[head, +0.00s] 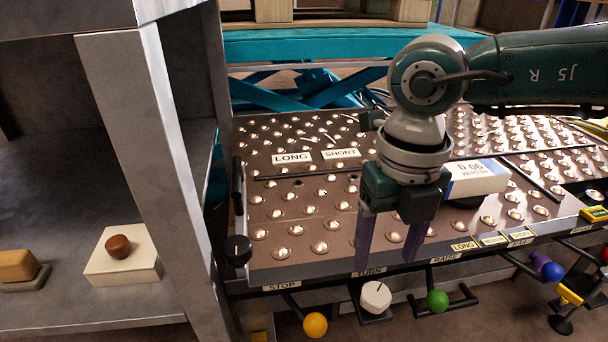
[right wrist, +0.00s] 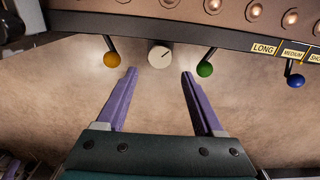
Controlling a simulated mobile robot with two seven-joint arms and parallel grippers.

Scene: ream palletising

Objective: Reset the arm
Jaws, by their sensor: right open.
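My right gripper (head: 388,240) hangs from the green and white right arm (head: 530,70), pointing down over the front edge of the ball-roller table (head: 300,220). Its two purple fingers are apart with nothing between them. The right wrist view also shows the right gripper (right wrist: 158,75) open and empty. Beyond its fingertips in that view is a white dial (right wrist: 160,54), between an orange knob (right wrist: 112,60) and a green knob (right wrist: 205,69). My left gripper is not in view.
A white ream (head: 477,178) lies on the table behind the gripper. Levers with orange (head: 315,325), green (head: 437,300) and blue (head: 552,271) knobs stick out below the front edge. A grey shelf post (head: 150,170) stands at left. A teal lift (head: 310,45) is behind.

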